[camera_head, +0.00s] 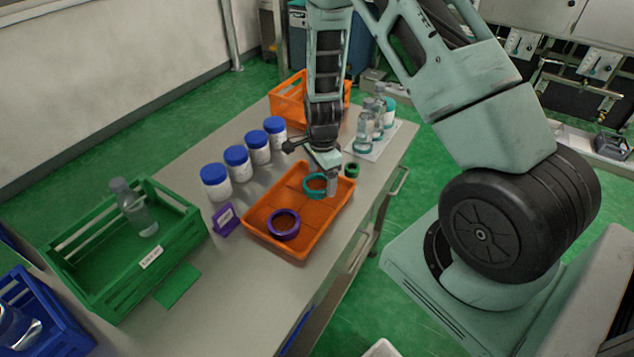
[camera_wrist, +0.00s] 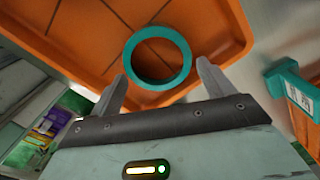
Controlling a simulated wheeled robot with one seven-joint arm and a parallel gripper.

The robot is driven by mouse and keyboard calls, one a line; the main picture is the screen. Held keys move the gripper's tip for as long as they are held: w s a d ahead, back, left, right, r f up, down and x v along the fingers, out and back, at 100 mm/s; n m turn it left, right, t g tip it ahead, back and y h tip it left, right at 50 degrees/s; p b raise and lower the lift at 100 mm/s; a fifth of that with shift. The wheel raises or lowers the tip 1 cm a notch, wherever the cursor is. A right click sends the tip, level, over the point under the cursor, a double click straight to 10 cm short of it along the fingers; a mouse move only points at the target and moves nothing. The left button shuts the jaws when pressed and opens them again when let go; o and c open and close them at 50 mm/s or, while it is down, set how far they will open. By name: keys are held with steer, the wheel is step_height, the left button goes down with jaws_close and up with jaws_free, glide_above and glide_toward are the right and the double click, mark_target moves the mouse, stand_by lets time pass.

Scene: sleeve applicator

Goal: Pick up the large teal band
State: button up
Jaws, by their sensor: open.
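The large teal band (camera_head: 314,188) is a ring in the far part of the orange tray (camera_head: 262,251). In the wrist view the teal band (camera_wrist: 132,71) lies over the tray floor, just ahead of and between the two finger tips. My gripper (camera_head: 330,184) is over the tray's far end, right beside the band, and partly hides it in the head view. In the wrist view my gripper (camera_wrist: 160,77) has its fingers apart, one on each side of the band's near part, with nothing gripped.
A purple band (camera_head: 283,224) lies in the tray's near part. Several blue-lidded jars (camera_head: 238,169) line the left. A green crate (camera_head: 110,283) holds a bottle. Another orange crate (camera_head: 285,100) stands behind.

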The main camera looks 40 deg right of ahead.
steer(key=shift+f, duration=0.3)
steer(key=shift+c, duration=0.3)
steer(key=c, duration=0.7)
step_height(320, 180, up, 10)
steer(key=shift+b, duration=0.9)
